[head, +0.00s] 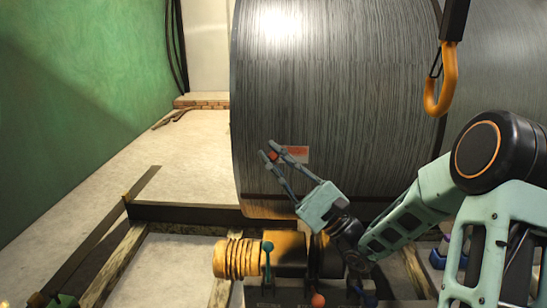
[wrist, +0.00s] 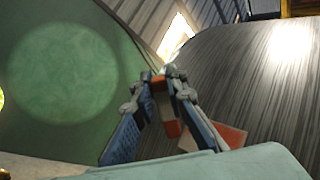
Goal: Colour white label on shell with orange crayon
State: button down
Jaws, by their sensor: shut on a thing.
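The shell is a large grey, streaked cylinder (head: 335,95) that fills the middle of the head view; its curved side (wrist: 255,80) fills the right of the wrist view. The label (head: 297,154) is low on the shell, with orange-red over much of it and pale parts at its edges. In the wrist view the label (wrist: 229,136) shows orange and white, partly behind a finger. My gripper (head: 267,149) is in front of the shell, fingertips just left of the label. It is shut on the orange crayon (wrist: 168,120), which has a pale band. I cannot tell whether the crayon touches the label.
An orange hook (head: 440,85) hangs at the upper right. Below my gripper stands a winch drum with coiled rope (head: 238,257) and levers (head: 267,256). A dark beam (head: 185,214) crosses in front of the shell. A green wall (head: 80,90) stands left; the pale floor between is mostly clear.

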jog(key=shift+w+d, duration=0.1)
jog(key=d+p, duration=0.2)
jog(key=d, duration=0.6)
jog(key=shift+d+r, duration=0.1)
jog(key=shift+d, duration=0.15)
dwell(0.4)
jog(key=shift+a+p, duration=0.35)
jog(key=shift+a, duration=4)
jog(key=s, duration=0.6)
jog(key=shift+p, duration=0.35)
jog(key=shift+s+a, duration=0.1)
jog(key=shift+s, duration=0.05)
